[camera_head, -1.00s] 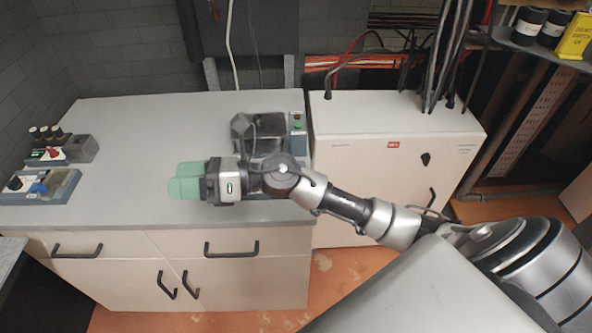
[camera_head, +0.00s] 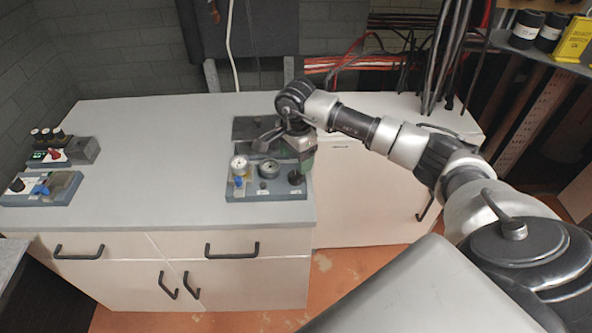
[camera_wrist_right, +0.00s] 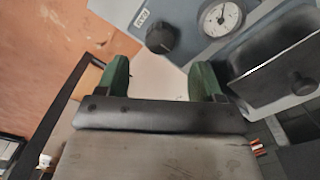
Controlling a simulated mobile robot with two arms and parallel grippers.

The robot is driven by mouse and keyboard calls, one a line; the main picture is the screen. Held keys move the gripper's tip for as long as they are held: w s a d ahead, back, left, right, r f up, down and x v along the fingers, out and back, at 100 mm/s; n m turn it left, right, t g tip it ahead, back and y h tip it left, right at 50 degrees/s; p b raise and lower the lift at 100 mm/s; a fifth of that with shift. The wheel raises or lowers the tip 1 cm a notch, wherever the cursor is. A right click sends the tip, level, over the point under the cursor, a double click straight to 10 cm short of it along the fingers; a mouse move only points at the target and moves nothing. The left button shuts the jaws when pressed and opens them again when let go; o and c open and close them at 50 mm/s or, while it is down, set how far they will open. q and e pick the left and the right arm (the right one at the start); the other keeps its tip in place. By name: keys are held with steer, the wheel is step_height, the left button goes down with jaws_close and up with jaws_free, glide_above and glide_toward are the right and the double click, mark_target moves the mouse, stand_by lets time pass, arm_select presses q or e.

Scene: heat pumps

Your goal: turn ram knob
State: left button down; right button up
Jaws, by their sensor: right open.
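The ram knob, a round black knob (camera_head: 296,177), sits at the front right corner of a blue-grey panel (camera_head: 262,195) on the counter. My left gripper is not in view.
Other control boxes (camera_head: 62,190) stand at the counter's left end. The middle of the counter (camera_head: 155,160) is clear. A white cabinet (camera_head: 370,185) adjoins it.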

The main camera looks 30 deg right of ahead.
mark_target(296, 174)
step_height(296, 174, down, 6)
steer(key=shift+f+p, duration=0.1)
steer(key=shift+p, duration=0.45)
steer(key=shift+c, duration=0.3)
steer(key=c, duration=0.9)
steer(key=shift+o, duration=0.2)
